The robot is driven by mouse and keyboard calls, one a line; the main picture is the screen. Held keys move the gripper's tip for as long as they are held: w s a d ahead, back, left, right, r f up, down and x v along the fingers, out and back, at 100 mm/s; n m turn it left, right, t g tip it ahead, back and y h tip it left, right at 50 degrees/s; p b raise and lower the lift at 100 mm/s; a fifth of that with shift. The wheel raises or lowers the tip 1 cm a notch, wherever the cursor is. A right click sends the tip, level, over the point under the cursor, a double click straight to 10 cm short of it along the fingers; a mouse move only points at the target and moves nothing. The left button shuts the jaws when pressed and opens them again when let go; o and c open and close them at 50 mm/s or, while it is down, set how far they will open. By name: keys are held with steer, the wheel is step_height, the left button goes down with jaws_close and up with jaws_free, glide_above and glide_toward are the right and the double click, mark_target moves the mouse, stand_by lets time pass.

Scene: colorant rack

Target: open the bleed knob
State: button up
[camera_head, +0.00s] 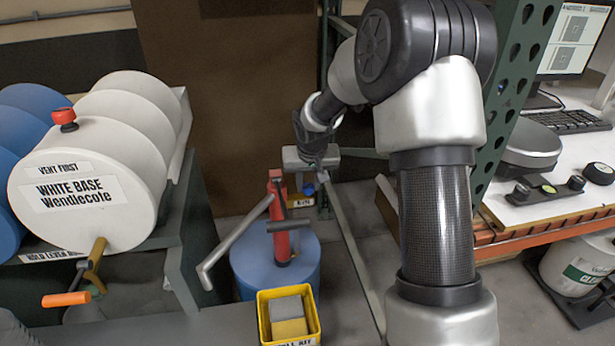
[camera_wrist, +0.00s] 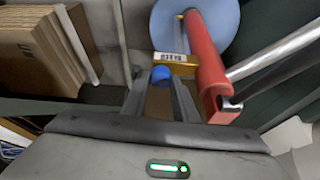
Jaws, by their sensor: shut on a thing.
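The bleed knob appears as a small blue knob (camera_wrist: 160,74) in the wrist view, in front of a brass-coloured block (camera_wrist: 182,68) with a printed label beside the red pump (camera_wrist: 208,65). In the head view a small bit of the blue knob (camera_head: 309,189) shows just below my gripper (camera_head: 318,178). My gripper (camera_wrist: 160,85) is shut on the blue knob, one finger on each side of it. The red pump (camera_head: 278,215) stands upright on a blue drum (camera_head: 245,265), right next to the gripper. The knob's far side is hidden.
A grey pump lever (camera_head: 232,240) sticks out to the left. A yellow bin (camera_head: 263,318) stands in front of the drum. A white drum (camera_head: 140,215) with a red cap (camera_head: 64,118) lies on a rack at left. A green perforated post (camera_head: 513,60) stands at right.

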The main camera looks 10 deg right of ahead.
steer(key=n+p, duration=0.1)
steer(key=p, duration=0.1)
steer(key=n+y+p, duration=0.1)
steer(key=n, duration=0.1)
steer(key=n+y+p, duration=0.1)
steer(key=n+p, duration=0.1)
steer(key=shift+d+r+g+p, duration=0.2)
steer(key=shift+d+g+p, duration=0.1)
steer(key=shift+w+f+n+g+y+p, duration=0.15)
steer(key=shift+n+y+p, duration=0.4)
steer(key=shift+n, duration=0.65)
steer(key=shift+n+g+y+p, duration=0.25)
steer(key=shift+n+p, duration=0.5)
steer(key=shift+n, duration=0.45)
steer(key=o, duration=1)
steer(key=p+v, duration=0.1)
steer(key=v, duration=1.6)
steer(key=shift+d, duration=0.1)
steer(key=shift+r, duration=0.2)
